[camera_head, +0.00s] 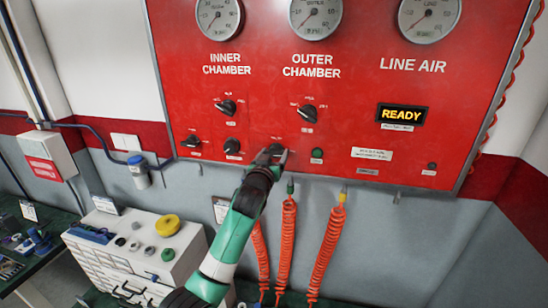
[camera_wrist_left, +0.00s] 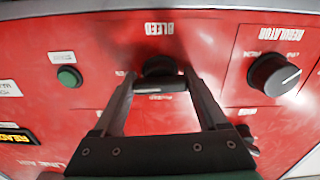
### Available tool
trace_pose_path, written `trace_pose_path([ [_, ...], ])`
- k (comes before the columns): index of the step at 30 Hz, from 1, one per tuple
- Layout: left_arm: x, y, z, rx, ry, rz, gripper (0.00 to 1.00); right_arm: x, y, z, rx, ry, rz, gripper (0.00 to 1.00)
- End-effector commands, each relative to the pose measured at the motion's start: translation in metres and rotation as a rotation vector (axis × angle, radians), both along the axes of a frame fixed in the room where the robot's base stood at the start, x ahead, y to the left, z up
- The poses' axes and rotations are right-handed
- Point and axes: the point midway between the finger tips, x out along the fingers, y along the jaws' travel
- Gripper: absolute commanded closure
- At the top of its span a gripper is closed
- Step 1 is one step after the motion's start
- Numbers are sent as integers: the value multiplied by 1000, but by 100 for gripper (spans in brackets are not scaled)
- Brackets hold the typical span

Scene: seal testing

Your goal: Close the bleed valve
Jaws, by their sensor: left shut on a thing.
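The bleed valve knob (camera_wrist_left: 158,66) is dark and sits on the red panel beside an upside-down BLEED label in the left wrist view. In the head view the knob (camera_head: 277,148) is at the panel's lower middle, mostly covered by my gripper. My left gripper (camera_head: 270,155) reaches up to it from below. In the left wrist view its two fingers (camera_wrist_left: 160,82) close in on the knob from both sides, and the gripper is shut on it. The exact angle of the knob's handle is hard to tell. My right gripper is in neither view.
The regulator knob (camera_wrist_left: 275,75) is on one side of the bleed knob and a green button (camera_wrist_left: 69,76) on the other. Orange coiled hoses (camera_head: 288,250) hang below the panel. A white drawer cabinet (camera_head: 120,255) stands lower left. The display (camera_head: 401,115) reads READY.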

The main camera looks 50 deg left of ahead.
Motion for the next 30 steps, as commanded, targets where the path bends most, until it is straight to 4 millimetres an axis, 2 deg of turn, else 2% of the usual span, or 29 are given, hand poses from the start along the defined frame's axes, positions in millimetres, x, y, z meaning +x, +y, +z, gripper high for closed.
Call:
trace_pose_path([
  [1,0,0,-3,-17,-19,0,81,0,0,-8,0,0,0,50],
  [15,0,0,-4,-328,-266,0,81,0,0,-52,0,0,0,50],
  [30,0,0,-2,-700,-560,0,81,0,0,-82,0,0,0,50],
])
